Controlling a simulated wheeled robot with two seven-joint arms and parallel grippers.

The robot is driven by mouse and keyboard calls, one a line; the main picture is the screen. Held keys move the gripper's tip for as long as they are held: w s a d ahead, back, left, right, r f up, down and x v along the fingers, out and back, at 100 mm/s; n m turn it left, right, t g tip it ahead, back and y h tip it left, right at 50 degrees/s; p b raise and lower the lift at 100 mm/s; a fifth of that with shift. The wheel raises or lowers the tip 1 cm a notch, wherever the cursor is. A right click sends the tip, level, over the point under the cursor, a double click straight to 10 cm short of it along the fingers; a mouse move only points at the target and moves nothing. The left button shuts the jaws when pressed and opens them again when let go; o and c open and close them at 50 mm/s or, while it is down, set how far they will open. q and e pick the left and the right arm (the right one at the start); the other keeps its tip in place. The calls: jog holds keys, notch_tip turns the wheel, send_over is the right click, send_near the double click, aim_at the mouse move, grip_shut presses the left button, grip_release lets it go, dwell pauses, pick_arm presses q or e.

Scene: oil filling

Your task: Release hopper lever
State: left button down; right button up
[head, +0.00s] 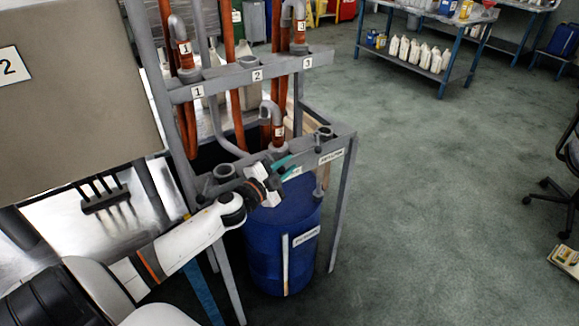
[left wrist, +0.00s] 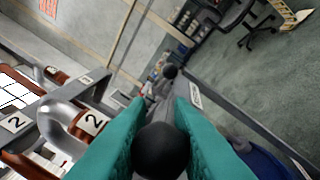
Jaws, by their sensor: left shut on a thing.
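My left gripper (head: 284,168) has teal fingers and reaches over the grey hopper rail (head: 339,147). In the left wrist view my left gripper (left wrist: 160,128) is shut on a round black lever knob (left wrist: 162,150), which sits between the two fingers. The knob and the lever's shaft are hidden by the gripper in the head view. A second black knob (left wrist: 170,72) shows farther along the rail in the left wrist view, apart from the fingers. My right gripper is not in view.
A blue barrel (head: 283,245) stands below the rail. Grey and orange pipes with number labels, such as the curved pipe (left wrist: 62,123), rise close beside the gripper. A shelf table (head: 420,62) with white bottles stands at the back. The green floor (head: 440,200) at right is open.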

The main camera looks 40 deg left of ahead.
pick_arm(q)
jog(key=shift+s+a+m+h, duration=0.15)
jog(key=shift+s+m+h, duration=0.25)
jog(key=shift+m+h, duration=0.3)
jog(key=c, duration=1.3)
grip_release()
jog(key=shift+s, duration=0.1)
jog(key=shift+s+a+b, duration=0.3)
jog(key=shift+s+a, duration=0.1)
jog(key=shift+s, duration=1.55)
jog(key=shift+s+a+b, duration=0.25)
jog(key=shift+s+a, duration=0.1)
jog(key=shift+s, duration=1.55)
jog(key=shift+s+a+b, duration=0.3)
jog(key=shift+s+a, duration=0.1)
jog(key=shift+s, duration=1.55)
jog(key=shift+c, duration=0.2)
